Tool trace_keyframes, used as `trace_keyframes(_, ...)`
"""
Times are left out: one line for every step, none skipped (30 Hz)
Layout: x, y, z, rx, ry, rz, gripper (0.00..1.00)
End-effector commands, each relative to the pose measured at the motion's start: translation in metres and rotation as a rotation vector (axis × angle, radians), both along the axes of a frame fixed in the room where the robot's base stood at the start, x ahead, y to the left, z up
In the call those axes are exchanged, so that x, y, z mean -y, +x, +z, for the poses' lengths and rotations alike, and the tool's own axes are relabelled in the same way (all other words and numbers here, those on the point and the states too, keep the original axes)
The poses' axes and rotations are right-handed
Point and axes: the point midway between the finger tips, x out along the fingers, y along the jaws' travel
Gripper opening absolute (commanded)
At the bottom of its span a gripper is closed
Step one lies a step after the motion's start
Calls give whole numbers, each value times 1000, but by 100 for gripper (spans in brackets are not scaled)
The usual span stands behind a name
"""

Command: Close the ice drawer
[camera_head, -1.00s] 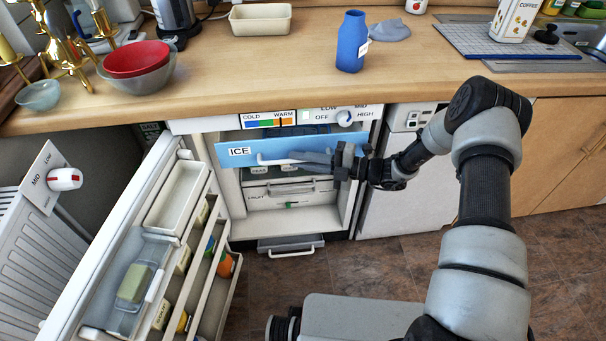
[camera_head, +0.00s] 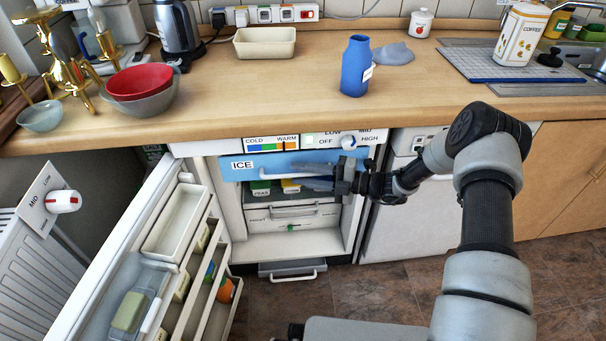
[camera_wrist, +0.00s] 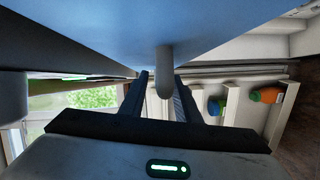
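The ice drawer (camera_head: 277,161) has a blue front with a white ICE label and sits at the top of the open fridge, just under the control panel. Its front looks almost level with the opening; any small gap is hard to tell. A pale handle runs along the front, partly hidden by my gripper (camera_head: 344,177) at its right part. In the wrist view the blue front (camera_wrist: 230,25) fills the top. A rounded handle end (camera_wrist: 165,80) lies between the two dark fingers of my gripper (camera_wrist: 163,84), which are apart. Firm contact cannot be told.
The fridge door (camera_head: 150,230) stands open at the left with filled shelves. Lower drawers (camera_head: 305,212) sit beneath the ice drawer, and a grey low pull-out (camera_head: 290,270) is near the floor. The counter (camera_head: 250,100) overhangs above, with a blue bottle (camera_head: 355,68).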

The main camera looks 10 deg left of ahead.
Motion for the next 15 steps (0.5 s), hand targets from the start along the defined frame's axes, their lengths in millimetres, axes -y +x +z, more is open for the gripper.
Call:
trace_keyframes(0,0,0,0,0,0,29)
trace_keyframes(0,0,0,0,0,1,29)
trace_keyframes(0,0,0,0,0,1,29)
trace_keyframes(0,0,0,0,0,1,29)
trace_keyframes(1,0,0,0,0,1,29)
trace_keyframes(2,-1,0,0,0,0,29)
trace_keyframes(4,-1,0,-1,-1,0,29)
trace_keyframes(7,-1,1,-1,-1,-1,29)
trace_keyframes(11,-1,1,-1,-1,-3,29)
trace_keyframes(16,-2,2,-1,-2,-4,29)
trace_keyframes(21,-2,2,-1,-1,-3,29)
trace_keyframes(28,-4,3,-1,-1,-3,29)
trace_keyframes(35,-5,4,-1,-1,-4,29)
trace_keyframes(42,-5,4,-1,-1,-5,29)
trace_keyframes(51,-7,5,-1,-2,-4,29)
